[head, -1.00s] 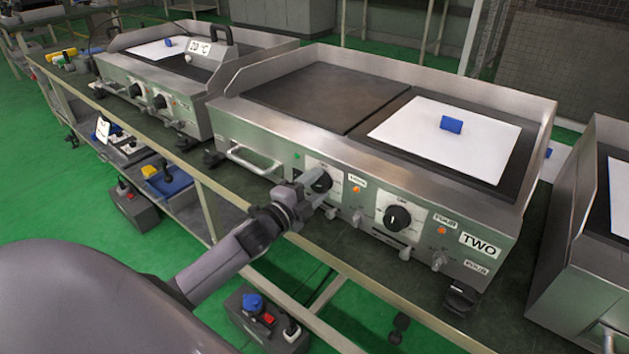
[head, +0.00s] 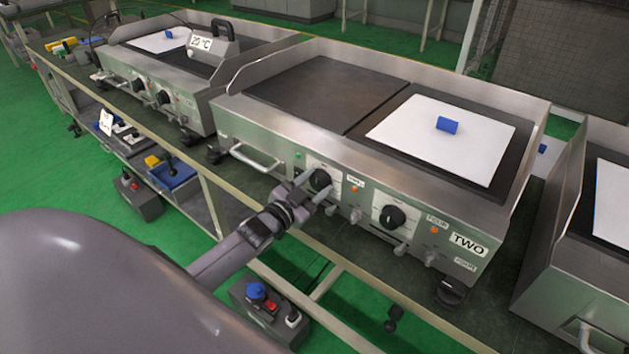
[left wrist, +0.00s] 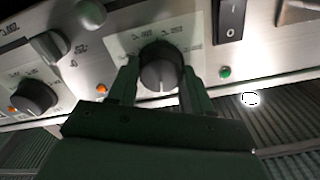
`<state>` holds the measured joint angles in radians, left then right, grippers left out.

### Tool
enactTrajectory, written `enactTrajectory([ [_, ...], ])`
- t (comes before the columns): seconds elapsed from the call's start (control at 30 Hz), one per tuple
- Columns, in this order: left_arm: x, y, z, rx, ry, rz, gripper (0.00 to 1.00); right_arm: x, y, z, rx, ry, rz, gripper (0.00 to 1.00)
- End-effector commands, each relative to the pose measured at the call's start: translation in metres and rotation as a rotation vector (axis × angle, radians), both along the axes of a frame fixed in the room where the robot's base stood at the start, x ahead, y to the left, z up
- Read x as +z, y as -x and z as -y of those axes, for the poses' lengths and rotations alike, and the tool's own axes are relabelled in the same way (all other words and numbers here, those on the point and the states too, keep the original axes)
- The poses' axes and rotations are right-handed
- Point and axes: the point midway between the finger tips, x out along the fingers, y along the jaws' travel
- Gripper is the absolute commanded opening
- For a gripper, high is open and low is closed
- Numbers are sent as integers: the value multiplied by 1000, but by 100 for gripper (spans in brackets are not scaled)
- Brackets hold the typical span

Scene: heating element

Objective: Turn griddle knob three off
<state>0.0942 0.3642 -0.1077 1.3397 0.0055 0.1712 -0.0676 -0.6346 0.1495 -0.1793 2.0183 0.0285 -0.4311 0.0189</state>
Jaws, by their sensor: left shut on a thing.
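The black knob three (head: 320,180) is on the left part of the front panel of the griddle marked TWO (head: 250,118). My left gripper (head: 312,190) is at this knob. In the left wrist view, the gripper (left wrist: 159,82) has one finger on each side of the knob (left wrist: 160,66) and is shut on it. A pale pointer line on the knob's face points toward the gripper's palm. The small label print around the dial is too blurred to read fully. My right gripper is not in view.
A second knob (head: 392,216) sits to the right on the same panel, with toggle switches below. Orange lamps (head: 354,188) and a green lamp (left wrist: 225,72) are near the dials. A handle (head: 255,160) juts out left. Other griddles stand on both sides.

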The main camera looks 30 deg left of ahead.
Motion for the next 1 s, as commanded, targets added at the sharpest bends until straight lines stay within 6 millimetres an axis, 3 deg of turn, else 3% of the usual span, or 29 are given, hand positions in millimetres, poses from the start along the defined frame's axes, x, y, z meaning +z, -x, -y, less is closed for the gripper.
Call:
enactTrajectory([
  [0.4, 2, -1, -2, 1, 169, -11, 19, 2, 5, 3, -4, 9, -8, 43],
  [0.9, 1, -1, -2, 1, 188, -12, 19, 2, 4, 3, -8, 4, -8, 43],
  [0.93, 1, -1, -2, 1, 188, -12, 53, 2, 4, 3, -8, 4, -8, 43],
  [1.0, 1, -1, -2, 1, 188, -13, 75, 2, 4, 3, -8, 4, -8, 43],
])
